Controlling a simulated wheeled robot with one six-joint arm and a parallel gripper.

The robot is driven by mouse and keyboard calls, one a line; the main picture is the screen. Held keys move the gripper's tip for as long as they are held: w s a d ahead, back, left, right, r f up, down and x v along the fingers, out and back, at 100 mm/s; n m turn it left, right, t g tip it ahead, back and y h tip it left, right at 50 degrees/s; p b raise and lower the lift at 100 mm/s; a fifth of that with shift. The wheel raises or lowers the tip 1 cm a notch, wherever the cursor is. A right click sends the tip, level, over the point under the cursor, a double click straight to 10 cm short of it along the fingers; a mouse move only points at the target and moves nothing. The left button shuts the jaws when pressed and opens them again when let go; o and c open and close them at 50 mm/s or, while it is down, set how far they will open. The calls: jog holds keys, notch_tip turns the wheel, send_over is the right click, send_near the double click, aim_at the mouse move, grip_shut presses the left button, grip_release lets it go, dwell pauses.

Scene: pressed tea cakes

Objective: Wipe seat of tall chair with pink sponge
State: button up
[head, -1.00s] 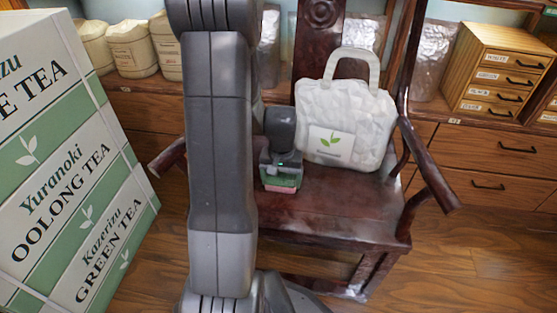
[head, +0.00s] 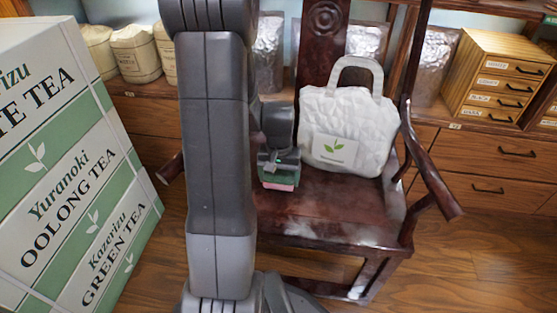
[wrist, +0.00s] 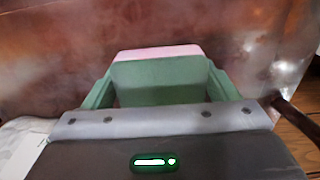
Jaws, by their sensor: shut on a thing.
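The tall chair (head: 330,208) is dark red-brown wood with a carved back and curved arms. Its seat has pale, hazy patches, clearest toward the front right; the seat also shows in the wrist view (wrist: 60,75). My gripper (head: 281,172) is over the left part of the seat, shut on the sponge (head: 281,186), which has a pink face and a green body. In the wrist view the sponge (wrist: 158,53) sits between the two green fingers. Whether its pink face touches the seat I cannot tell. My arm hides the seat's left side.
A white tote bag (head: 349,128) with a leaf label stands on the seat's back right, beside my gripper. Stacked tea boxes (head: 70,170) stand at left. A small wooden drawer unit (head: 497,80) and sacks (head: 135,52) stand on the cabinets behind.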

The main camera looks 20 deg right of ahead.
jog(key=shift+r+p, duration=1.75)
jog(key=shift+r, duration=0.75)
